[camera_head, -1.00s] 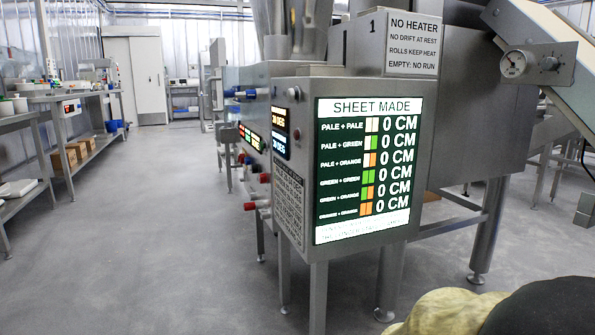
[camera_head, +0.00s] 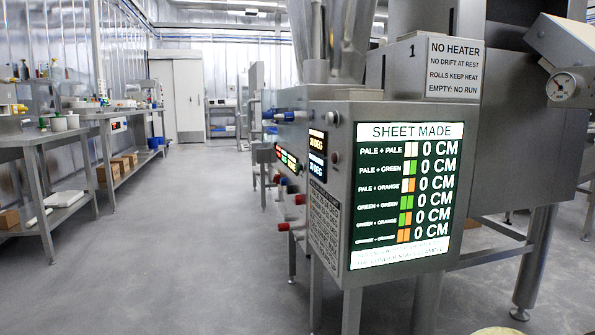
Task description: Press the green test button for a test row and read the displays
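A steel machine (camera_head: 345,108) stands right of centre, its left side seen at a steep angle. Its large SHEET MADE display (camera_head: 403,195) lists colour pairs, from pale + pale to orange + orange, and every row reads 0 CM. Two small DEG displays, an upper orange one (camera_head: 317,143) and a lower pale one (camera_head: 317,166), sit on the side; their digits are too small to read surely. A strip display (camera_head: 287,158) shows coloured text. Red knobs (camera_head: 298,199) and blue knobs (camera_head: 284,116) stick out there. I cannot make out a green test button surely. My gripper is not in view.
A sign (camera_head: 453,68) on the machine reads NO HEATER, EMPTY: NO RUN. Steel benches (camera_head: 40,140) with cups and boxes line the left wall. The grey floor (camera_head: 170,250) between benches and machine is clear, towards a white door (camera_head: 187,97).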

